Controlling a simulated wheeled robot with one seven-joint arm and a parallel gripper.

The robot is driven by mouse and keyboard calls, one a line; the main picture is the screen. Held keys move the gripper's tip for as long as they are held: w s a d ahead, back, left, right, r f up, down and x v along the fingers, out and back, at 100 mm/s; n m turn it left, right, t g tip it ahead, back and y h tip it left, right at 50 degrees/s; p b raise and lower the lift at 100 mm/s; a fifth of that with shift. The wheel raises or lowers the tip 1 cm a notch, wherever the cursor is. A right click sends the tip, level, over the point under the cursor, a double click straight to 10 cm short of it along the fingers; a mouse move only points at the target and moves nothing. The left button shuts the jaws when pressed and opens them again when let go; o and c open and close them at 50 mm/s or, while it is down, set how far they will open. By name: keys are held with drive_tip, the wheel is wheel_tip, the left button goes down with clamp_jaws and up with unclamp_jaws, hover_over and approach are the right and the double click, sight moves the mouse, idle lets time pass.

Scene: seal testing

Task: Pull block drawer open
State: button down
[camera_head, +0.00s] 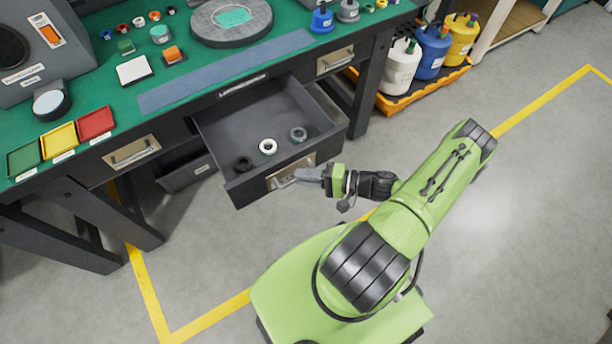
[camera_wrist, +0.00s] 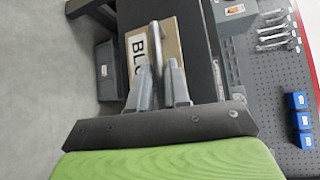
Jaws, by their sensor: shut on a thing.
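The block drawer (camera_head: 223,128) is the middle drawer of the workbench and stands pulled out, with its inside in view. A black, a white and a grey ring lie on its floor. Its front carries a tan plate that reads "BLO" in the wrist view (camera_wrist: 168,45), the rest of the word hidden. My gripper (camera_head: 296,176) is at the drawer front, shut on the metal handle (camera_head: 283,181). The handle bar also shows in the wrist view (camera_wrist: 155,45), running down between my two fingers (camera_wrist: 160,85).
The green-topped workbench (camera_head: 190,75) holds red, yellow and green trays, a round plate and small parts. Closed drawers with handles flank the open one, left (camera_head: 132,152) and right (camera_head: 336,61). Jugs stand in an orange tray (camera_head: 396,107) at the right. The floor right of my arm is clear.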

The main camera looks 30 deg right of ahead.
drive_tip(key=c, duration=1.2)
unclamp_jaws()
drive_tip(key=shift+o, duration=0.2)
drive_tip(key=p+v, duration=0.1)
drive_tip(key=v, duration=1.4)
drive_tip(key=shift+s+d, duration=0.25)
